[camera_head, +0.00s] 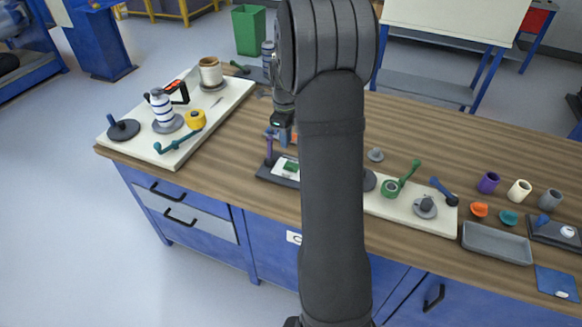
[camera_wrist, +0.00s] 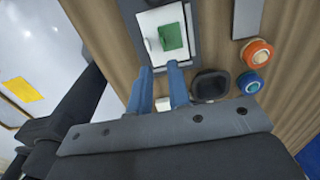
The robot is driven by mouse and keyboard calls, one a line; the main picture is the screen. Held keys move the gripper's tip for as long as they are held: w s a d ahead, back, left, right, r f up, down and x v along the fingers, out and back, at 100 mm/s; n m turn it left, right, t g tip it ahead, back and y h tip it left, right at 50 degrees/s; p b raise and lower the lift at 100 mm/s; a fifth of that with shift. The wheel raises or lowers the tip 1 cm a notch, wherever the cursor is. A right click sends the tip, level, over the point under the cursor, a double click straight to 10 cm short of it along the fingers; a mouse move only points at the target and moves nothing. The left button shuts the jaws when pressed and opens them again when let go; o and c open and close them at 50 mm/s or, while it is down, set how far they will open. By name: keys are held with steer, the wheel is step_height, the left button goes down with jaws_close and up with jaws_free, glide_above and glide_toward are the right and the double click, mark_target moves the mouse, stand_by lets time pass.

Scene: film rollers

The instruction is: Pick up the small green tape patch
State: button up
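The small green tape patch (camera_wrist: 173,37) lies on a white sheet (camera_wrist: 152,22) on a dark plate (camera_wrist: 196,40) in the wrist view. In the head view the patch (camera_head: 291,167) is partly visible left of my arm, on the dark base (camera_head: 268,175). My gripper (camera_wrist: 159,68) has two blue fingers, spread apart with nothing held between them. Its tips appear near the lower edge of the sheet, short of the patch in the picture. In the head view my arm hides part of the plate and the area around it.
A dark round dish (camera_wrist: 210,86), an orange ring-shaped item (camera_wrist: 257,53) and a blue one (camera_wrist: 249,83) sit to the right in the wrist view. A purple upright handle (camera_head: 269,150) stands beside the base. A cream board (camera_head: 388,208) with tools lies right of my arm.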

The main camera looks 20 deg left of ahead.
step_height(320, 180, down, 6)
steer(key=f, duration=0.5)
steer(key=shift+w+d+f, duration=0.1)
steer(key=shift+w+d, duration=0.1)
steer(key=shift+w, duration=0.1)
jaws_close()
